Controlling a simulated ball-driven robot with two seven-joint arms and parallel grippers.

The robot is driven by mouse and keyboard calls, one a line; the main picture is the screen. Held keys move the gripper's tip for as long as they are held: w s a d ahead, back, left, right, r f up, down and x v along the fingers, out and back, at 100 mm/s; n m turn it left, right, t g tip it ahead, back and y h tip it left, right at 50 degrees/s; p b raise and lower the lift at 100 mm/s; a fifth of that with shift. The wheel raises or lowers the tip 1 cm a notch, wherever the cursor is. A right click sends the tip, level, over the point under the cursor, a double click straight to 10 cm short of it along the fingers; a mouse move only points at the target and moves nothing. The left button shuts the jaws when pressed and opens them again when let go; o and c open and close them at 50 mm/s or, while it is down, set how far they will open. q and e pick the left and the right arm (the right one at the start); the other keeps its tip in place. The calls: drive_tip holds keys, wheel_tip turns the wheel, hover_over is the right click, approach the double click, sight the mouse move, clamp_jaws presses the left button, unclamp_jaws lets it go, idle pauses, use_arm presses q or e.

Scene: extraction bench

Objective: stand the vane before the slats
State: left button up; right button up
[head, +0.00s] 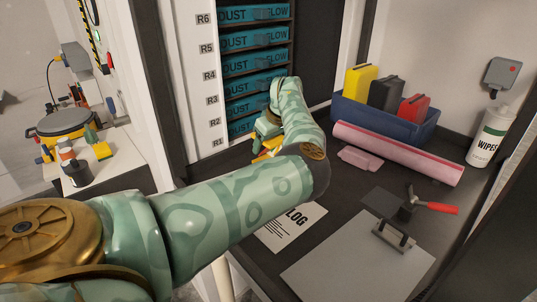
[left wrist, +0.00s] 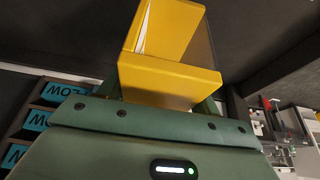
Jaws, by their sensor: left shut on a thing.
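The slats (head: 253,62) are a stack of teal bars lettered DUST and FLOW in a dark rack, beside a white strip marked R1 to R6. They also show at the left of the left wrist view (left wrist: 42,120). My left gripper (head: 266,130) is in front of the lowest slats, partly hidden by my own wrist. It is shut on a yellow angled piece, which I take for the vane (left wrist: 165,88); a white edge shows along it. In the head view only a bit of the vane (head: 268,146) shows. Whether it touches the bench is hidden.
A blue bin (head: 385,122) holds yellow, black and red cases. A pink roll (head: 398,153), a pink block (head: 360,159), a red-handled tool (head: 432,207), a clipboard (head: 350,265) and a LOG sheet (head: 291,229) lie on the dark bench. A wipes bottle (head: 488,135) stands right.

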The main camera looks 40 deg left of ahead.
use_arm(q)
drive_tip(key=shift+w+a+f, duration=0.1)
drive_tip(key=shift+f, duration=1.75)
drive_tip(key=shift+f, duration=0.1)
drive_tip(key=o, duration=1.1)
drive_tip(key=shift+c, duration=0.2)
drive_tip(key=v, duration=0.6)
drive_tip(key=p+v, duration=0.1)
drive_tip(key=v, duration=0.5)
drive_tip(key=shift+a, duration=0.1)
